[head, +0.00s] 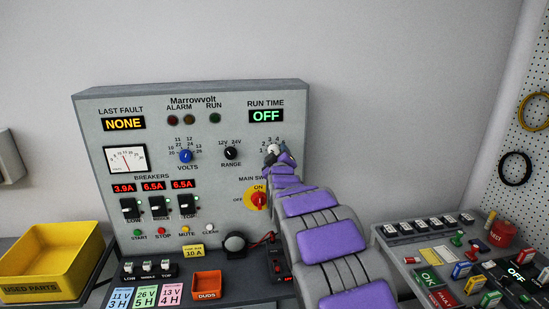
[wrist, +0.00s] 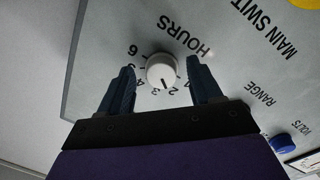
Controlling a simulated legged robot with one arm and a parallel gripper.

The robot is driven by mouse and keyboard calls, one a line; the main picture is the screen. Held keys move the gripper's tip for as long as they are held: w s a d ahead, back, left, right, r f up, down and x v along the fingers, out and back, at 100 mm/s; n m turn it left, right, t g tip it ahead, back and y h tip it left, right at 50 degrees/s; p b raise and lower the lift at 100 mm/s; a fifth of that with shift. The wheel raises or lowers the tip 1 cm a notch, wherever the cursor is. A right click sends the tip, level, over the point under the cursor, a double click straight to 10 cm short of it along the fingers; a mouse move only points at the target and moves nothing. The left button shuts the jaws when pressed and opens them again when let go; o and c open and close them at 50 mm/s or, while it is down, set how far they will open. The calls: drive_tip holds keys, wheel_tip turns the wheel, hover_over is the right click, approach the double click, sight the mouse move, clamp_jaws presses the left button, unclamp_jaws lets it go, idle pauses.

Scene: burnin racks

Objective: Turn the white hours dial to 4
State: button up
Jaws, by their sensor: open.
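The white hours dial (wrist: 162,71) is a round knob on the grey panel, seen turned over in the wrist view. Its dark pointer line points down in that picture, near the 2 and 3 marks; the exact mark is hard to tell. My gripper (wrist: 160,68) is open, with one dark finger on each side of the dial and a visible gap on both sides. In the head view the dial (head: 273,149) is at the panel's upper right, partly hidden by my gripper (head: 282,156). The 4 mark lies down-left of the dial in the wrist view.
The red main switch (head: 258,199) is below the dial; the black range knob (head: 231,153) and blue volts knob (head: 186,156) are to its left. A yellow bin (head: 50,262) stands at far left. A crowded grey bench (head: 415,255) is at right. My arm hides the panel's lower right.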

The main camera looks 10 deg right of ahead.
drive_tip(key=shift+w+a, duration=0.3)
drive_tip(key=shift+a, duration=0.35)
drive_tip(key=shift+c, duration=1.3)
drive_tip(key=shift+d, duration=0.65)
drive_tip(key=c, duration=0.5)
drive_tip(key=shift+c, duration=1.3)
drive_tip(key=shift+a, duration=0.15)
